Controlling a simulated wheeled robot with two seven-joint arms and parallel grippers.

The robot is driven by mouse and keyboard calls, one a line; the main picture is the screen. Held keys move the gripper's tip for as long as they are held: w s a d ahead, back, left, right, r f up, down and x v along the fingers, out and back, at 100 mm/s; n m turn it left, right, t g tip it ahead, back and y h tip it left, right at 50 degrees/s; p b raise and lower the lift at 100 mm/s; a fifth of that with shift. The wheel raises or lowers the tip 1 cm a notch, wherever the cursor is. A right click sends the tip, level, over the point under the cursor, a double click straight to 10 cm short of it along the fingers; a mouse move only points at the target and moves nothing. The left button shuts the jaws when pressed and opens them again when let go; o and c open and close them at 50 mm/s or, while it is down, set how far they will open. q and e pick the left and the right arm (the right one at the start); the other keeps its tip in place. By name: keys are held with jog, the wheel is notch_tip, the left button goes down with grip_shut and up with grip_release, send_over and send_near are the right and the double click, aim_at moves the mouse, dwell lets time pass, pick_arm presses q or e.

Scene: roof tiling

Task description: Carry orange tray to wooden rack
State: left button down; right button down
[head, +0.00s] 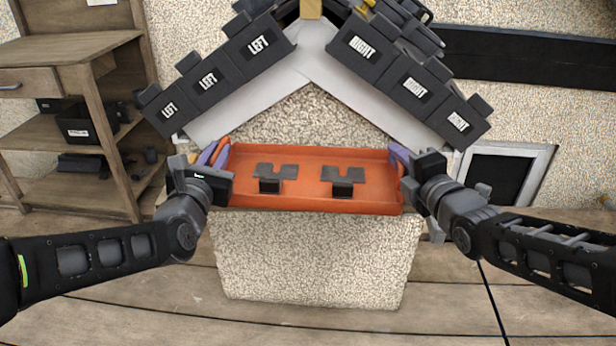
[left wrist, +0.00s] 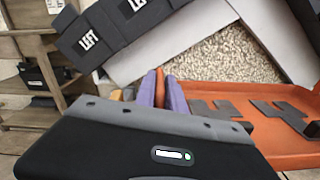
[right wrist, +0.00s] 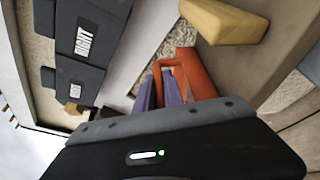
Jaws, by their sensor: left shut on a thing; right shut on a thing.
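The orange tray (head: 310,160) is level in front of the small house wall in the head view, with two dark grey pieces (head: 270,178) (head: 343,180) in it. My left gripper (head: 218,168) is shut on its left end and my right gripper (head: 408,170) on its right end. Purple finger pads show at both ends, also in the left wrist view (left wrist: 160,92) and the right wrist view (right wrist: 165,88). The wooden rack (head: 80,110) stands at the far left, with a drawer and lower shelves. Whether the tray touches a surface below is hidden.
The roof above the tray carries dark tiles marked LEFT (head: 222,75) and RIGHT (head: 400,85). A black bin (head: 85,128) sits on the rack's middle shelf. The plank floor (head: 150,290) in front is clear. A grey-framed opening (head: 505,170) is at the right.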

pick_arm(q)
jog(key=shift+r, duration=0.15)
pick_arm(e)
jog(key=shift+r, duration=0.1)
